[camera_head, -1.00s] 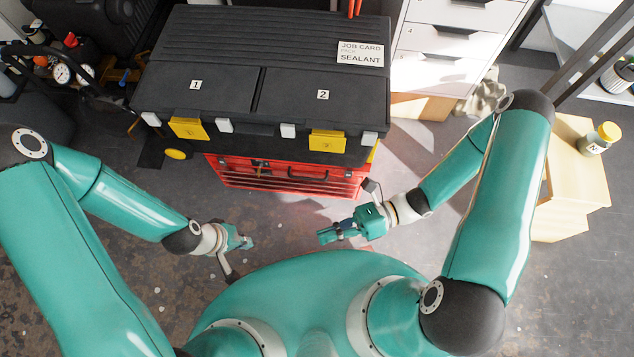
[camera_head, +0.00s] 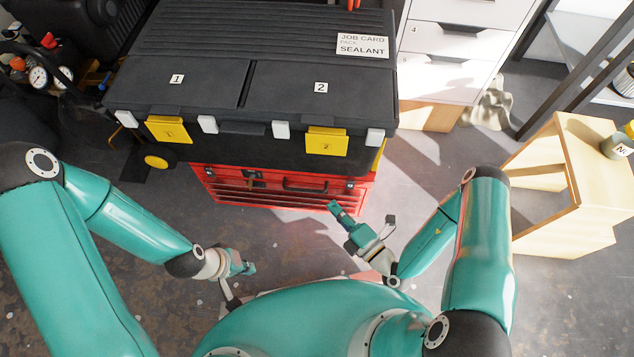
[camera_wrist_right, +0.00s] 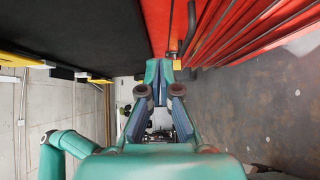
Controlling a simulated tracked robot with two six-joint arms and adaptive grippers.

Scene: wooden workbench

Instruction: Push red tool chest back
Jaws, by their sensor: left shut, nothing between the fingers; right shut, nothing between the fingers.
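The red tool chest (camera_head: 290,199) sits low on the floor, under the front of a large black tool box (camera_head: 255,58). Its upper part is hidden by that box in the head view. In the right wrist view the red chest (camera_wrist_right: 232,45) shows at the top, with its drawer ridges and a dark handle. My right gripper (camera_head: 334,208) is shut and empty, just in front of the chest's right part; I cannot tell whether it touches. It also shows shut in the right wrist view (camera_wrist_right: 158,68). My left gripper (camera_head: 250,268) is shut and empty, in front of the chest and apart from it.
The black box has yellow latches (camera_head: 326,141) overhanging the chest. A white drawer cabinet (camera_head: 455,45) stands behind right. A light wooden stool (camera_head: 590,190) with a yellow-capped jar (camera_head: 617,145) is at right. Gauges and hoses (camera_head: 40,75) lie at left.

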